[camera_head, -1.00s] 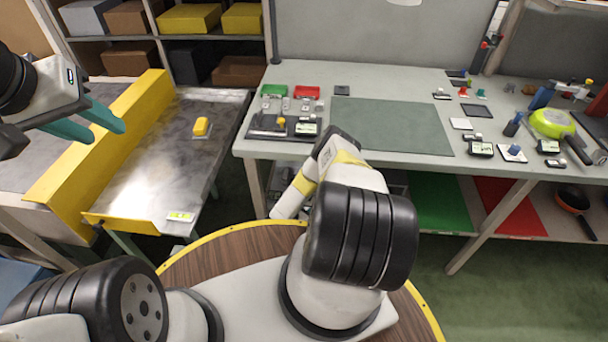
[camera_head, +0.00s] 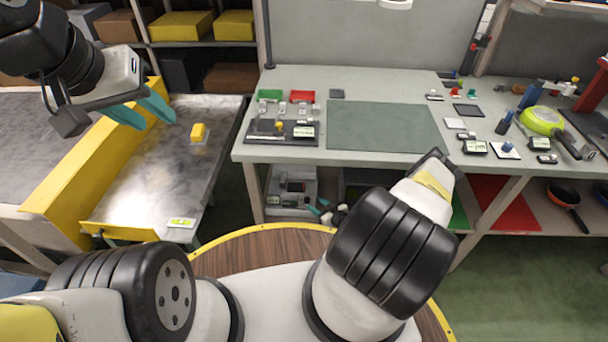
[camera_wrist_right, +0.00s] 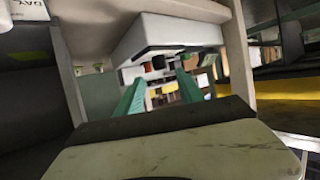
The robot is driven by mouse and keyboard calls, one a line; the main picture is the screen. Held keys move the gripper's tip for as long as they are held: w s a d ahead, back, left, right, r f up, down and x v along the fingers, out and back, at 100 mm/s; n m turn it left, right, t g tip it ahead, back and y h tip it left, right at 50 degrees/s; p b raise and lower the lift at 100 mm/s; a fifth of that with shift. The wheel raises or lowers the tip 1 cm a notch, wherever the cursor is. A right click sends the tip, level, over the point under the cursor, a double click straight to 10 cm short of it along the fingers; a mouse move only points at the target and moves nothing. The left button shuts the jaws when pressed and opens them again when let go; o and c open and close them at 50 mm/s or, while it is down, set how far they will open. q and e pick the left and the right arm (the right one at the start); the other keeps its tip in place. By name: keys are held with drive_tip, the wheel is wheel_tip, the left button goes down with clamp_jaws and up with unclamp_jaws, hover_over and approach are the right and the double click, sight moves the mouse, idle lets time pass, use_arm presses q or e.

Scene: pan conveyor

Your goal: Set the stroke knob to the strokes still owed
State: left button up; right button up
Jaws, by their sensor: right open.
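A dark panel (camera_head: 256,138) with a small yellow knob (camera_head: 280,126) and a light display (camera_head: 303,132) lies at the left front of the bench. I cannot tell whether this is the stroke knob, and its marks are too small to read. My left gripper (camera_head: 158,124) is above the metal conveyor bed, left of the panel, its teal fingers apart and empty. My right gripper (camera_head: 320,207) is low in front of the bench, below the panel. The right wrist view shows its teal fingers (camera_wrist_right: 160,90) apart with nothing between them.
A yellow rail (camera_head: 95,165) and a yellow block (camera_head: 198,131) are at the conveyor. The bench's front edge and lower shelf are near my right gripper.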

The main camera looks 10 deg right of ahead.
sight(308, 199)
drive_tip(key=x, duration=0.6)
drive_tip(key=shift+w+a, duration=0.1)
drive_tip(key=shift+w, duration=0.1)
drive_tip(key=shift+c, duration=0.3)
clamp_jaws()
